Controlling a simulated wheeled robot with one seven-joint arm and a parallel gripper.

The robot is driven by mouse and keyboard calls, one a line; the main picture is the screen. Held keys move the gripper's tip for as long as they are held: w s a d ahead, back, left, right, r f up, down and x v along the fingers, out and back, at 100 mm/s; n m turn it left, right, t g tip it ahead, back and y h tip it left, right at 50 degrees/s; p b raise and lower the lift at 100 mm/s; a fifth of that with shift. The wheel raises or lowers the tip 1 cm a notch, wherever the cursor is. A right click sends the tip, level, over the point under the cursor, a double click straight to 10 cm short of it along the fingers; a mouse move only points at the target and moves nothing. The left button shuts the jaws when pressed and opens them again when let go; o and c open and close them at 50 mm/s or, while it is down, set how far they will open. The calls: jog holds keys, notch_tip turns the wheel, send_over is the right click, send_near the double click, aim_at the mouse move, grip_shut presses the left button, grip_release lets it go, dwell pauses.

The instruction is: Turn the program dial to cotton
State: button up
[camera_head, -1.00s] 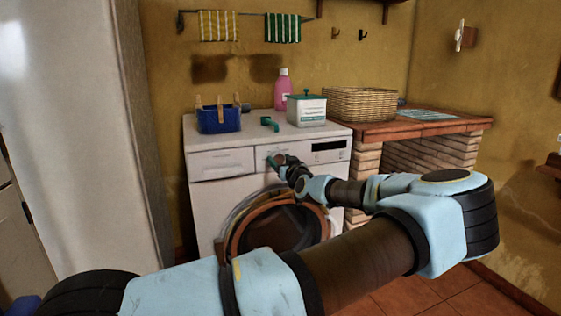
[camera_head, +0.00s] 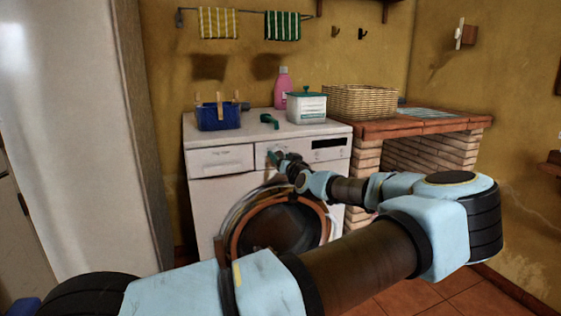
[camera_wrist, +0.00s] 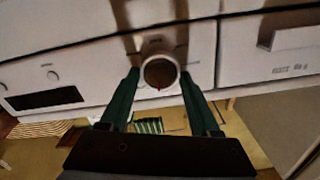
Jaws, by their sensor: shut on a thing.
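The program dial (camera_wrist: 160,72) is a round brown knob in a pale ring on the front panel of a white washing machine (camera_head: 220,212). A small red mark shows at its lower edge in the wrist view. My gripper (camera_wrist: 159,77) has its two green fingers on either side of the dial and is shut on it. In the head view my gripper (camera_head: 274,157) is at the panel, between the drawer and the dark display, and it hides most of the dial. Small labels around the dial are too blurred to read.
The detergent drawer (camera_head: 221,161) is left of the dial; the dark display (camera_head: 328,142) is right. On top stand a blue peg basket (camera_head: 218,118), a green item (camera_head: 269,121), a white box (camera_head: 306,108) and a pink bottle (camera_head: 282,88). The round door (camera_head: 283,228) is below.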

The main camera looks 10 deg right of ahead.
jog(key=m+b, duration=0.2)
jog(key=m, duration=0.3)
jog(key=shift+d+f+m, duration=0.1)
jog(key=shift+d+m, duration=0.05)
jog(key=shift+m, duration=0.15)
dwell(0.4)
jog(key=o, duration=1.4)
jog(key=shift+c, duration=0.2)
jog(key=s+d, duration=0.1)
jog(key=s, duration=0.9)
jog(key=shift+s+d, duration=0.2)
jog(key=shift+s, duration=0.15)
